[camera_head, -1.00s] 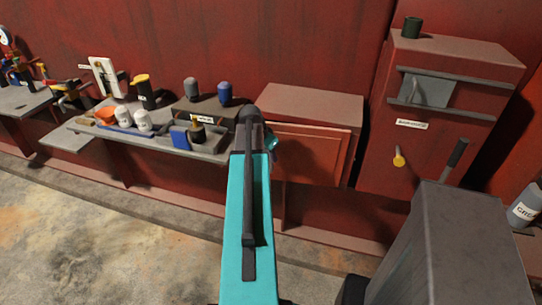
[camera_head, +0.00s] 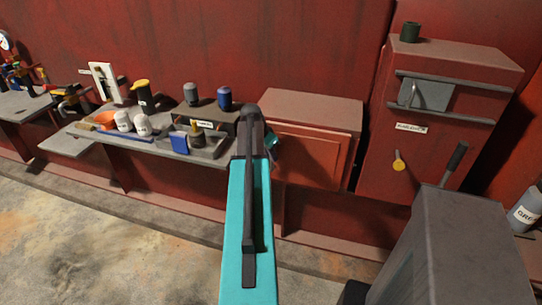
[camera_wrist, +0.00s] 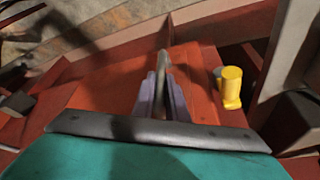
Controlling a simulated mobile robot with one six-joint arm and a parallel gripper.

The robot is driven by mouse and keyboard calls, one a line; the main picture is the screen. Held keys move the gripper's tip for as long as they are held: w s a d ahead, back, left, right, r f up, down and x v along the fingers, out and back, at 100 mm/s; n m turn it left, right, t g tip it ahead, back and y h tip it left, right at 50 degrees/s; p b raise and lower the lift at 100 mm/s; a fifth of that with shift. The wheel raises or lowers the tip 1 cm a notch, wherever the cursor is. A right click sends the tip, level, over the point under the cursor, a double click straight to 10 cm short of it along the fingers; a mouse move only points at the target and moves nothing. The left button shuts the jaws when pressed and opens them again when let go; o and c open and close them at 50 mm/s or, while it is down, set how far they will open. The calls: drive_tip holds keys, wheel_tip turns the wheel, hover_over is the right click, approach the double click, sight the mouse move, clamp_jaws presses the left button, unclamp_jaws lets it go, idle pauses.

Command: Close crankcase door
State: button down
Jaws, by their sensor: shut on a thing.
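The crankcase door (camera_head: 312,155) is a red panel with an orange edge on the front of a red box in the middle of the head view. It looks at or close to the box front; any gap is hidden by my arm. In the wrist view, the red door panel (camera_wrist: 100,88) lies beneath my gripper (camera_wrist: 163,90). The purple-grey fingers are shut on a grey bar handle (camera_wrist: 162,58) of the door. A yellow knob (camera_wrist: 231,88) stands to the right of the fingers, apart from them.
A grey workbench (camera_head: 100,135) with jars, a blue box (camera_head: 179,143) and tools stands to the left. A red cabinet (camera_head: 385,185) with a yellow-handled tool stands to the right. A grey bottle (camera_head: 524,212) is at the far right. Open floor lies at lower left.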

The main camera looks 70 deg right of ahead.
drive_tip(key=c, duration=1.8)
unclamp_jaws()
drive_tip(key=shift+d, duration=0.45)
drive_tip(key=shift+o, duration=0.2)
drive_tip(key=shift+a+r, duration=0.1)
drive_tip(key=shift+a, duration=0.05)
drive_tip(key=shift+w+a+r, duration=0.1)
drive_tip(key=shift+a+r, duration=0.05)
drive_tip(key=shift+r, duration=0.1)
drive_tip(key=b+v, duration=0.2)
drive_tip(key=v, duration=1.1)
drive_tip(key=shift+b, duration=0.3)
drive_tip(key=shift+a+r, duration=0.1)
